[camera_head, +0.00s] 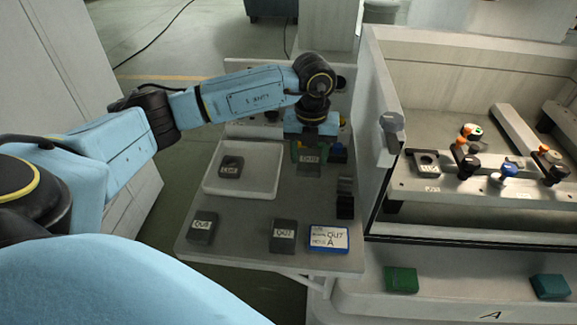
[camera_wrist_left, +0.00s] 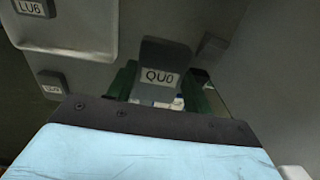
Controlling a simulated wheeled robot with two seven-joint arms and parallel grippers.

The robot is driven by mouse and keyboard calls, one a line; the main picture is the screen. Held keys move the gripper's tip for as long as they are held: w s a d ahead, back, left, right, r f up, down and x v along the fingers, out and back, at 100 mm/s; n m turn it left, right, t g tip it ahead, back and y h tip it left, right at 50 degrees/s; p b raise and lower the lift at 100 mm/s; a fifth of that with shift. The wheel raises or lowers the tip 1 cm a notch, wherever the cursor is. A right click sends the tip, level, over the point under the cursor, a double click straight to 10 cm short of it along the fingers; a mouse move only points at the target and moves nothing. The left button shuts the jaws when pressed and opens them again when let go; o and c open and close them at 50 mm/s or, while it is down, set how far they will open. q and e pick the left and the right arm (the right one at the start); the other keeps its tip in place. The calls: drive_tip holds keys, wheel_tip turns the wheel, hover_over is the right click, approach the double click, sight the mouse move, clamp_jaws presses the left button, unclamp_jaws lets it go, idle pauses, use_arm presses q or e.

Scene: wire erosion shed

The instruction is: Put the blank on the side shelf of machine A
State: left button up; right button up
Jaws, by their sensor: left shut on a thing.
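My left gripper (camera_head: 311,154) is over the back part of the side shelf (camera_head: 250,215) of machine A (camera_head: 450,235). Its green fingers, seen in the left wrist view (camera_wrist_left: 163,92), are shut on a dark grey blank (camera_wrist_left: 165,60) with a white label that reads like QU0. The blank also shows under the gripper in the head view (camera_head: 310,169), partly hidden. I cannot tell whether it touches the shelf. My right gripper is not in view.
A white tray (camera_head: 265,185) holds a labelled dark block (camera_head: 231,167). Two more labelled blocks (camera_head: 202,227) (camera_head: 284,235) and a blue-edged OUT A card (camera_head: 328,238) lie at the shelf's front. Dark pieces (camera_head: 345,197) stand near the machine wall. Mid-shelf is clear.

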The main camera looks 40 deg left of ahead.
sight(309, 159)
use_arm(q)
wheel_tip(309, 159, down, 4)
drive_tip(key=shift+s+f, duration=0.1)
drive_tip(key=shift+f, duration=2.5)
drive_tip(key=shift+f, duration=0.1)
drive_tip(key=o, duration=1.5)
drive_tip(key=shift+f, duration=0.1)
